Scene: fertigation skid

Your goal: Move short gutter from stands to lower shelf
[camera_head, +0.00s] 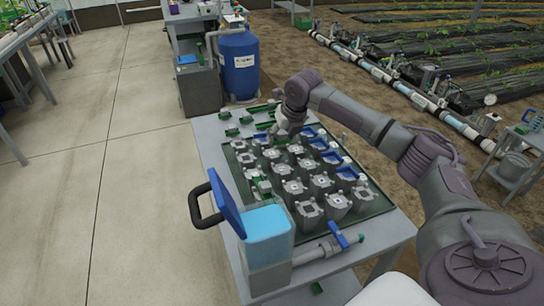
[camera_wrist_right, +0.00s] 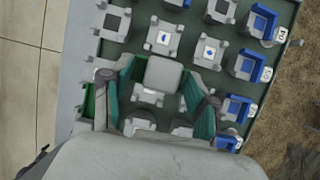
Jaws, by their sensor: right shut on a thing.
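My right gripper (camera_head: 282,136) is low over the far part of a green tray (camera_head: 376,207) on a grey table. In the right wrist view its teal finger pads (camera_wrist_right: 162,88) are on either side of a grey square-topped piece (camera_wrist_right: 163,74), and it is shut on that piece. Whether the piece is lifted clear of the tray I cannot tell. No short gutter can be made out for certain. Long pale channels (camera_head: 22,38) lie on a rack at the far left. I cannot tell which shelf is the lower shelf. My left gripper is out of view.
Several grey fittings (camera_head: 310,212) fill the tray, some with blue parts. A container of blue liquid (camera_head: 268,238) with a blue lid stands at the table's near edge. A blue tank (camera_head: 239,62) stands behind the table. The floor at left is clear.

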